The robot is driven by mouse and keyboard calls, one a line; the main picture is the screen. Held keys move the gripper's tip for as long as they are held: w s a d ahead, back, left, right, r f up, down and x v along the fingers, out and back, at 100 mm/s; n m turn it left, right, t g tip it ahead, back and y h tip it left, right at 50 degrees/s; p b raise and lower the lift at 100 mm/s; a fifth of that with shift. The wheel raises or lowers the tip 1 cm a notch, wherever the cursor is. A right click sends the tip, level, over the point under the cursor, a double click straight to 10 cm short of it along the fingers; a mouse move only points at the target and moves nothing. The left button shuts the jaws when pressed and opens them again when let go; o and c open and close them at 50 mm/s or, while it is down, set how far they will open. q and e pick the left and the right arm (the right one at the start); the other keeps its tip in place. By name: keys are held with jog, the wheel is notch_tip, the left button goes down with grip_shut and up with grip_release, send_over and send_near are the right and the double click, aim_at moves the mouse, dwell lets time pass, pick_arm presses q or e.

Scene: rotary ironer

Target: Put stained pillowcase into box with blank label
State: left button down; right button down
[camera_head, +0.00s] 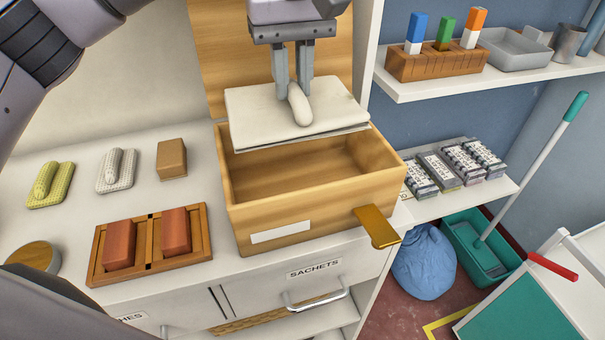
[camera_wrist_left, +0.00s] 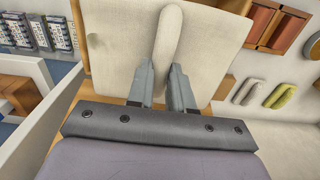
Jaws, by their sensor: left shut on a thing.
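My left gripper (camera_head: 293,88) comes down from the top of the head view and is shut on the raised roll of a folded cream pillowcase (camera_head: 250,108). The pillowcase hangs roughly flat above the back part of a wooden box (camera_head: 245,214), which is open at the top. A blank white label (camera_head: 281,231) is on the box's front. The box inside that shows is empty; its back part is hidden under the pillowcase. In the left wrist view the pillowcase (camera_wrist_left: 120,60) fills the middle, with the fingers around its roll. My right gripper is not in view.
Left of the box are yellow (camera_head: 50,185) and white (camera_head: 116,170) cloth pieces, a small wooden block (camera_head: 171,158) and a tray (camera_head: 150,268) with red blocks. A brass-coloured plate (camera_head: 377,227) juts from the box's right front. Shelves stand at right.

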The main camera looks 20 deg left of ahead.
pick_arm(q)
jog(key=c, duration=0.9)
grip_release()
jog(key=shift+c, duration=0.2)
notch_tip(320, 180, up, 7)
jog(key=shift+r+p, duration=0.15)
jog(key=shift+p, duration=0.25)
